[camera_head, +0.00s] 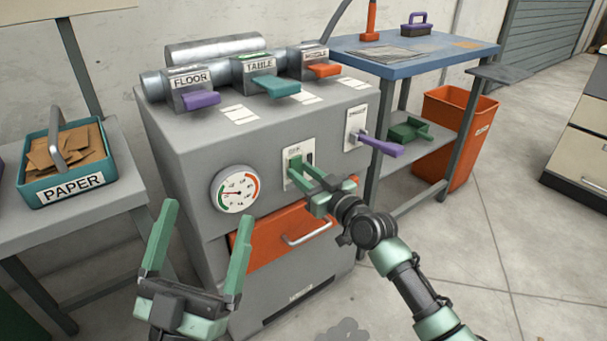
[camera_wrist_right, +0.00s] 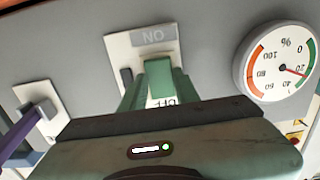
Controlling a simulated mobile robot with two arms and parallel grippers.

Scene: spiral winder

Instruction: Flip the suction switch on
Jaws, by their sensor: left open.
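The suction switch (camera_head: 296,163) seems to be the green lever on a white plate on the front of the grey machine. In the right wrist view, which is upside down, the green lever (camera_wrist_right: 158,78) stands between an ON label at the top of the picture and a partly covered OFF label below. My right gripper (camera_head: 310,180) is at this lever, its green fingers (camera_wrist_right: 157,95) close around or beside it. Whether they grip it I cannot tell. My left gripper (camera_head: 205,235) is open and empty in front of the machine's left side.
A purple lever (camera_head: 383,146) sticks out to the right of the switch. A round gauge (camera_head: 235,191) is to its left and an orange drawer (camera_head: 290,238) below. FLOOR (camera_head: 200,99), TABLE (camera_head: 273,85) and orange (camera_head: 324,70) handles are on top. A blue table (camera_head: 430,52) stands at right.

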